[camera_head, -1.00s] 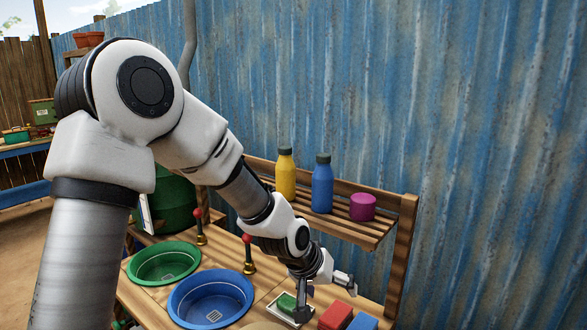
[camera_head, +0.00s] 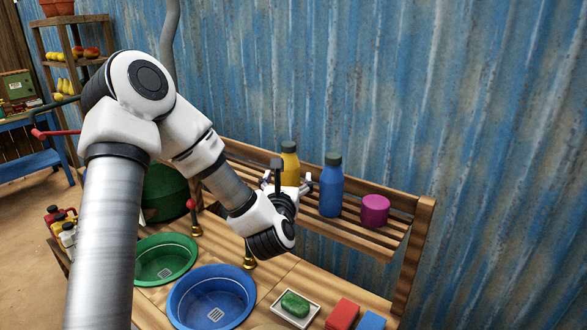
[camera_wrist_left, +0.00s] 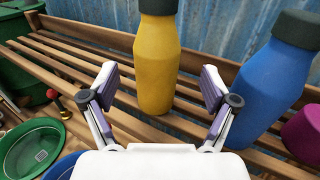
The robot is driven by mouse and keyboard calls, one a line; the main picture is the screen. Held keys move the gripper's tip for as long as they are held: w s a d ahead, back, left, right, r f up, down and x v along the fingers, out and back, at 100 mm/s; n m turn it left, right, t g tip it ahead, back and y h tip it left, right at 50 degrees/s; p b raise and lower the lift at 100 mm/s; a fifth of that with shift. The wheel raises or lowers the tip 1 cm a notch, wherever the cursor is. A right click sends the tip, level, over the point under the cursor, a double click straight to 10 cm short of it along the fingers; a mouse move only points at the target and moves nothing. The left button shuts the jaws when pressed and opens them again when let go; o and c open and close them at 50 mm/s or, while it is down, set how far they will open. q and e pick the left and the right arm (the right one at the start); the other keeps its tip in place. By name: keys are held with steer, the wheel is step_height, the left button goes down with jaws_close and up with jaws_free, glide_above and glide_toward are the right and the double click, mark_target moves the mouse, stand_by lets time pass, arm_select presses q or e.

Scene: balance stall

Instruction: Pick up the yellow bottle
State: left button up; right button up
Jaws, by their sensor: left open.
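The yellow bottle (camera_head: 290,158) with a dark cap stands upright on the slatted wooden shelf, partly hidden by my left gripper in the head view. In the left wrist view the yellow bottle (camera_wrist_left: 157,62) stands just beyond and between the open fingers. My left gripper (camera_head: 290,182) is open and empty, its fingers (camera_wrist_left: 158,88) pointing at the bottle's lower part, one to each side. My right gripper is not in view.
A blue bottle (camera_head: 331,190) stands close on the right of the yellow one, then a magenta cylinder (camera_head: 375,210). Below are a green basin (camera_head: 140,272), a blue basin (camera_head: 178,310) and a soap dish (camera_head: 312,312). A corrugated wall (camera_head: 450,90) stands behind the shelf.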

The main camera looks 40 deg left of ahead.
mark_target(287, 172)
arm_select(q)
steer(key=r+p, duration=0.1)
steer(key=w+a+r+p, duration=0.1)
steer(key=shift+a+p, duration=0.3)
steer(key=shift+p, duration=0.05)
steer(key=w+a, duration=0.1)
steer(key=w+f, duration=0.1)
steer(key=w, duration=0.1)
steer(key=shift+a+f+p, duration=0.1)
steer(key=shift+a+p, duration=0.25)
steer(key=shift+w+a+f, duration=0.1)
steer(key=shift+w+f, duration=0.05)
steer(key=shift+f, duration=0.1)
steer(key=shift+r, duration=0.15)
steer(key=shift+c, duration=1.4)
steer(key=shift+s+d+r, duration=0.15)
steer(key=shift+s+d, duration=0.05)
steer(key=shift+s, duration=0.1)
steer(key=c, duration=1.1)
steer(key=shift+c, duration=0.7)
